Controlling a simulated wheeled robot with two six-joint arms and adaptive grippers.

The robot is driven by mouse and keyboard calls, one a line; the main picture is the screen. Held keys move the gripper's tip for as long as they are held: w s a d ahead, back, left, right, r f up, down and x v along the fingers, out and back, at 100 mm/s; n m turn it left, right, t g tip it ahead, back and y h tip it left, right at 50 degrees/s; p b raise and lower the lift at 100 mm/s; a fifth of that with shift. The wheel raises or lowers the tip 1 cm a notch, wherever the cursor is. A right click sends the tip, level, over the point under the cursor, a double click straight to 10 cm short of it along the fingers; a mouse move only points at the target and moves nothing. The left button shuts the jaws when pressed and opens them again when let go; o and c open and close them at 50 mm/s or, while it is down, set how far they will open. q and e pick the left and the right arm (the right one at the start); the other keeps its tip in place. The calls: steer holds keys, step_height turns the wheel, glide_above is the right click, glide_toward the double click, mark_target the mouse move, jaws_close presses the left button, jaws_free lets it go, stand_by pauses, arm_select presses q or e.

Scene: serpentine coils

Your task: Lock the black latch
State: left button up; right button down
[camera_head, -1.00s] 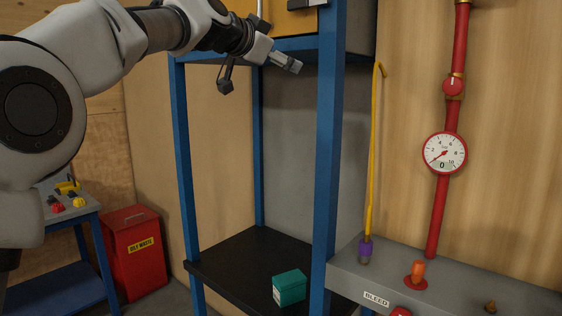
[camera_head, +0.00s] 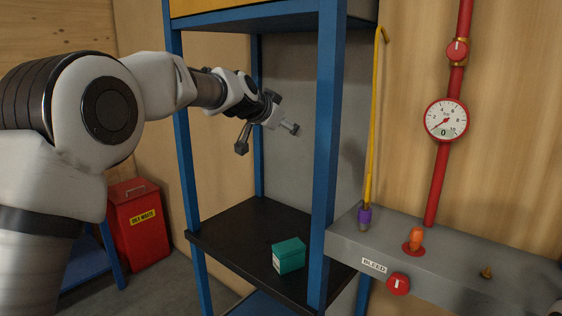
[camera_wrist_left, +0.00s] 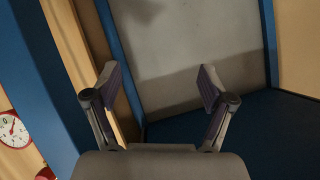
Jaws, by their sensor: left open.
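My left gripper (camera_head: 268,138) is open with nothing between its fingers. It is inside the blue rack frame, below the upper shelf and in front of the grey back panel. In the left wrist view, both fingers of the gripper (camera_wrist_left: 156,78) are spread apart, with the grey panel behind them. The black latch is not visible in either current view. Only the lower edge of the yellow cabinet (camera_head: 198,7) shows at the top of the head view. My right gripper is not in view.
A blue post (camera_head: 326,150) stands right of the gripper. The black lower shelf (camera_head: 235,235) holds a teal box (camera_head: 289,254). A yellow rod (camera_head: 373,120), red pipe with gauge (camera_head: 446,120) and grey bench (camera_head: 450,262) are at right. A red bin (camera_head: 140,225) stands at left.

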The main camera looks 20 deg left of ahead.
arm_select(q)
step_height(320, 180, down, 10)
steer(key=g, duration=0.1)
steer(key=shift+a+r+n+y, duration=0.15)
steer(key=shift+a+n+y, duration=0.15)
steer(key=shift+n, duration=0.1)
steer(key=shift+d, duration=0.1)
